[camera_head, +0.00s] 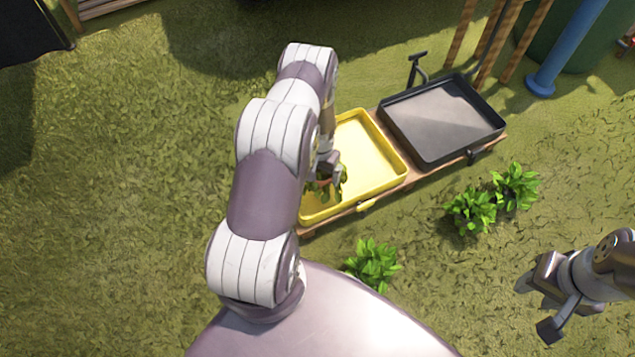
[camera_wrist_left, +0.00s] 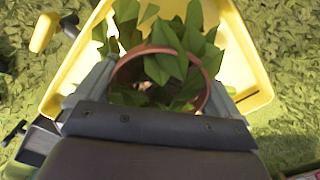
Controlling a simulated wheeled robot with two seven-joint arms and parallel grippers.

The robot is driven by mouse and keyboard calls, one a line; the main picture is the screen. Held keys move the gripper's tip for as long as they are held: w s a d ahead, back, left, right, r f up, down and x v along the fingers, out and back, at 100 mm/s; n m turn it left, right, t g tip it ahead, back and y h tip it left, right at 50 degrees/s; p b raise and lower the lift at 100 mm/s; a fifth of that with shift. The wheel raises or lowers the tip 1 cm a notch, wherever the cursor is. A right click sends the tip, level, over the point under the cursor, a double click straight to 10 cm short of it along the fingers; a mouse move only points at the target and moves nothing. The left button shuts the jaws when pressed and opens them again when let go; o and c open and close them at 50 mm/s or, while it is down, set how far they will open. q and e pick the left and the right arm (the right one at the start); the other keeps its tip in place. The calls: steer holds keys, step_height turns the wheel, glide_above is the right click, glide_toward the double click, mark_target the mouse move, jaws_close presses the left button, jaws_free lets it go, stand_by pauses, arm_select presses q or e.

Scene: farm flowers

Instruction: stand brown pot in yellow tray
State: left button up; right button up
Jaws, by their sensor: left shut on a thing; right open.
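The yellow tray (camera_head: 378,165) stands on a wooden board in the middle of the head view; its rim also shows in the left wrist view (camera_wrist_left: 257,101). My left gripper (camera_head: 327,175) is over the tray's left part, with its arm covering some of the tray. It is shut on the brown pot (camera_head: 318,187), a round reddish-brown pot with a leafy green plant. In the left wrist view the pot (camera_wrist_left: 204,72) sits between the fingers, within the tray's outline. I cannot tell whether its base touches the tray floor. My right gripper (camera_head: 537,306) is open and empty at lower right.
A black tray (camera_head: 440,120) stands right beside the yellow tray on the same board. Leafy plants stand on the grass: one (camera_head: 373,264) in front of the yellow tray and two (camera_head: 492,202) to the right. A blue post (camera_head: 560,50) rises at the upper right.

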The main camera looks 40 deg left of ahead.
arm_select(q)
steer(key=shift+s+a+f, duration=0.2)
steer(key=shift+a+f, duration=0.15)
steer(key=shift+a, duration=0.15)
steer(key=shift+f+b, duration=0.35)
step_height(320, 180, down, 4)
steer(key=shift+r+b, duration=0.2)
steer(key=shift+b, duration=1.05)
steer(key=shift+r, duration=0.2)
steer(key=shift+c, duration=0.7)
steer(key=shift+f, duration=0.1)
steer(key=o, duration=1)
step_height(320, 180, up, 12)
steer(key=p, duration=0.7)
steer(key=shift+r+p, duration=0.2)
steer(key=shift+p, duration=0.15)
steer(key=s+d+r+m, duration=0.1)
steer(key=s+d+r, duration=0.1)
steer(key=d+r, duration=0.35)
steer(key=s+d+r+t, duration=0.1)
steer(key=d+r, duration=0.2)
steer(key=r, duration=0.6)
steer(key=s+d+r+m, duration=0.1)
steer(key=s+d+r, duration=0.1)
steer(key=d+r, duration=0.45)
steer(key=s+d+r, duration=0.2)
steer(key=s+r, duration=0.4)
steer(key=s, duration=0.2)
steer(key=shift+d+r, duration=0.15)
